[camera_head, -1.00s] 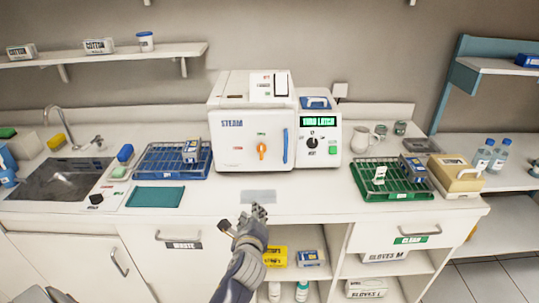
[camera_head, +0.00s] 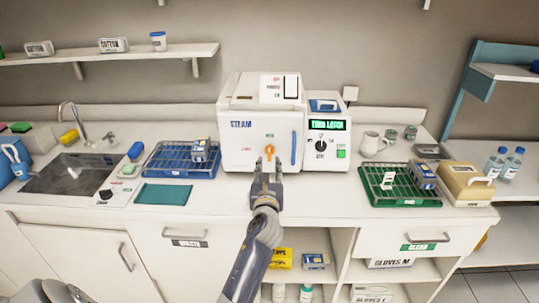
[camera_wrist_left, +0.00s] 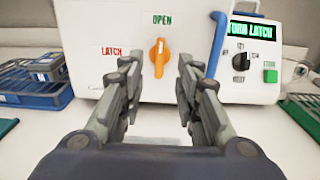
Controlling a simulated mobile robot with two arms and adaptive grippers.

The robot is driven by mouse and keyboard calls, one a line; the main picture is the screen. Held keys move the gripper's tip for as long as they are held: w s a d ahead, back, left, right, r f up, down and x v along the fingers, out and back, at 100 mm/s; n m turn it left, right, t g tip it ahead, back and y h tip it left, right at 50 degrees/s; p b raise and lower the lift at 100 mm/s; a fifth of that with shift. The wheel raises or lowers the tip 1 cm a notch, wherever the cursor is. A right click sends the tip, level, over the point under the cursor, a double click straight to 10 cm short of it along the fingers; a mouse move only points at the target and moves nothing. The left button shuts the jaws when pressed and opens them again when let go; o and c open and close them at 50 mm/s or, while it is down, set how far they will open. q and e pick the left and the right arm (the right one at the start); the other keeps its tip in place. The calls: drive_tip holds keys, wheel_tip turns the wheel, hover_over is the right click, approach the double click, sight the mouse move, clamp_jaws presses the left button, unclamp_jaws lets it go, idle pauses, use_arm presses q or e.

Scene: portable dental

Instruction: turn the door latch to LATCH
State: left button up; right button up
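The orange door latch (camera_head: 270,147) is on the white front door of the STEAM machine (camera_head: 240,155). In the left wrist view the latch (camera_wrist_left: 160,57) stands upright, its upper end toward the green OPEN mark, with the red LATCH mark to its left. My left gripper (camera_head: 268,163) is in front of the door, just below the latch in the head view. In the left wrist view its fingers (camera_wrist_left: 155,85) are spread apart with nothing between them, and the latch shows between and beyond them. My right gripper is not in view.
A blue door handle (camera_head: 294,148) stands right of the latch. The display (camera_head: 327,125) reads TURN LATCH. A blue rack (camera_head: 180,160) is left of the machine, a green rack (camera_head: 400,185) right. The counter before the machine is mostly clear.

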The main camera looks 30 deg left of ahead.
sight(269, 153)
use_arm(q)
drive_tip(key=x, duration=0.7)
drive_tip(key=shift+w, duration=0.15)
drive_tip(key=shift+c, duration=0.6)
drive_tip(key=c, duration=0.5)
drive_tip(key=shift+r, duration=0.1)
clamp_jaws()
